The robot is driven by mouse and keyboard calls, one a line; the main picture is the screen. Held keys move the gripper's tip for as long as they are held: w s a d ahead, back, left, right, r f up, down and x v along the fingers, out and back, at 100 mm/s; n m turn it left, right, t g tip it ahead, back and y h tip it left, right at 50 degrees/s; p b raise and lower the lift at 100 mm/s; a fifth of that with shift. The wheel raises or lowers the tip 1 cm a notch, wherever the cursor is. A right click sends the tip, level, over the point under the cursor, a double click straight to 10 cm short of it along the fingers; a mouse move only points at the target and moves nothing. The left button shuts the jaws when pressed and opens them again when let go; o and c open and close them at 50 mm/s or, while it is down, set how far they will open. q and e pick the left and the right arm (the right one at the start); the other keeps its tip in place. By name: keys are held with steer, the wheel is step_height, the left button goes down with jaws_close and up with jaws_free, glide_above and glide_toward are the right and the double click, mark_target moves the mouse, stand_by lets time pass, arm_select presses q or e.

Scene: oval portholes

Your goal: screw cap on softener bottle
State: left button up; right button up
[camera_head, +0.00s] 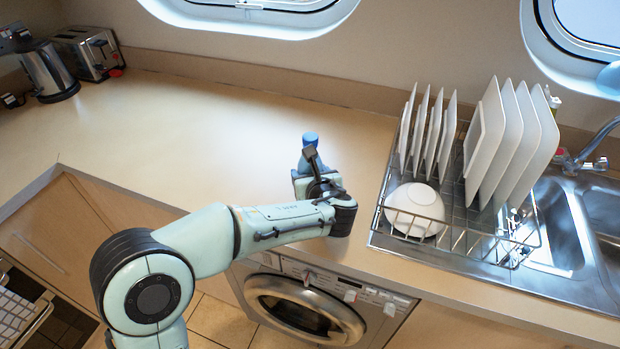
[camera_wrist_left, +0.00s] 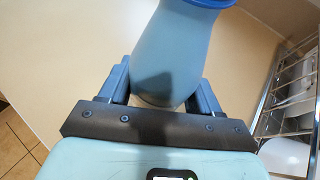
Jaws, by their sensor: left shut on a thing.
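The softener bottle (camera_wrist_left: 172,55) is light blue with a darker blue top, and it fills the space between my left gripper's fingers in the left wrist view. In the head view its blue top (camera_head: 311,138) shows just above my left gripper (camera_head: 313,163), over the counter. My left gripper is shut on the bottle's body. The bottle looks roughly upright; most of its body is hidden behind my gripper in the head view. I cannot tell whether its base touches the counter. No separate loose cap shows. My right gripper is not in view.
A dish rack (camera_head: 462,243) with several white plates (camera_head: 508,140) and a white bowl (camera_head: 414,211) stands right of the gripper, beside the sink (camera_head: 605,215). A kettle (camera_head: 48,72) and toaster (camera_head: 88,52) stand far left. The counter (camera_head: 190,130) between is clear. A washing machine (camera_head: 310,305) is below.

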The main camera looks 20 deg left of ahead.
arm_select(q)
step_height(320, 180, up, 18)
steer(key=p, duration=0.4)
glide_above(310, 136)
steer(key=shift+r, duration=0.1)
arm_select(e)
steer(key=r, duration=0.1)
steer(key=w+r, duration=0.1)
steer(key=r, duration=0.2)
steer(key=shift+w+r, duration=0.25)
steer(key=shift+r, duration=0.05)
